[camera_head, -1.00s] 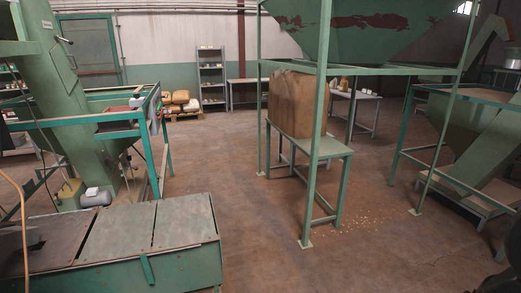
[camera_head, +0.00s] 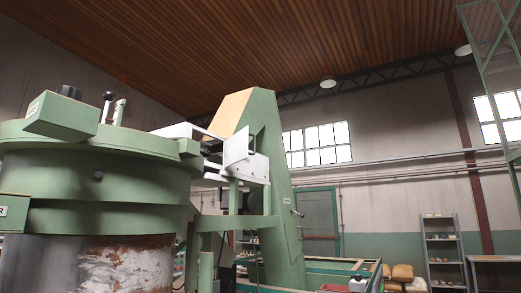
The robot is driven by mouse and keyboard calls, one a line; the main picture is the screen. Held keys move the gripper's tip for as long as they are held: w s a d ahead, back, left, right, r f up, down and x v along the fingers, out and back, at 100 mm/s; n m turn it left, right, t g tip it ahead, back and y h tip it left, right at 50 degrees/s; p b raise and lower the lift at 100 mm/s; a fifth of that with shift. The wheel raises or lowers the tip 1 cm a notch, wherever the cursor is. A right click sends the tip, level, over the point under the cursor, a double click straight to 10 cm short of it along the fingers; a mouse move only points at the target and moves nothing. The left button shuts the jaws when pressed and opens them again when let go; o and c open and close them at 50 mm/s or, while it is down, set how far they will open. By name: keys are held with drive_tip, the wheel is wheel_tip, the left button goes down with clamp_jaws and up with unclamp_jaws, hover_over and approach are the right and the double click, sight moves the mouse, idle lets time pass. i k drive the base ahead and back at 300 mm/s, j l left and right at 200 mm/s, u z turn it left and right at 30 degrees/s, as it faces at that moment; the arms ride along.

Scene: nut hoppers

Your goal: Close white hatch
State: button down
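A white metal chute (camera_head: 190,130) joins the top of a large green round machine (camera_head: 100,180) in the left half of the head view. At the chute's right end a white flat panel (camera_head: 237,149) stands up at an angle, with a white box-like part (camera_head: 256,168) beside it. This panel looks like the white hatch; it appears to stand open, but how far I cannot tell. My gripper is not in view.
A green slanted elevator housing (camera_head: 265,190) rises behind the chute. A black-knobbed lever (camera_head: 107,100) stands on the machine's top. A grey shelf rack (camera_head: 443,250) and yellowish sacks (camera_head: 402,273) are at the lower right.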

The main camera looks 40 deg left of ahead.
sight(237, 145)
drive_tip(key=i+z, duration=0.3)
drive_tip(key=i+j+z, duration=0.15)
drive_tip(key=z, duration=0.15)
drive_tip(key=i+j+z, duration=0.1)
drive_tip(key=z, duration=0.65)
drive_tip(key=j+z, duration=0.1)
drive_tip(key=z, duration=0.7)
drive_tip(key=i+j+z, duration=0.1)
drive_tip(key=z, duration=0.65)
drive_tip(key=j+z, duration=0.25)
drive_tip(key=z, duration=0.5)
drive_tip(key=k+j+z, duration=0.1)
drive_tip(key=z, duration=0.7)
drive_tip(key=k+j+z, duration=0.1)
drive_tip(key=z, duration=0.65)
drive_tip(key=k+z, duration=0.1)
drive_tip(key=z, duration=0.65)
drive_tip(key=k+z, duration=0.1)
drive_tip(key=z, duration=0.65)
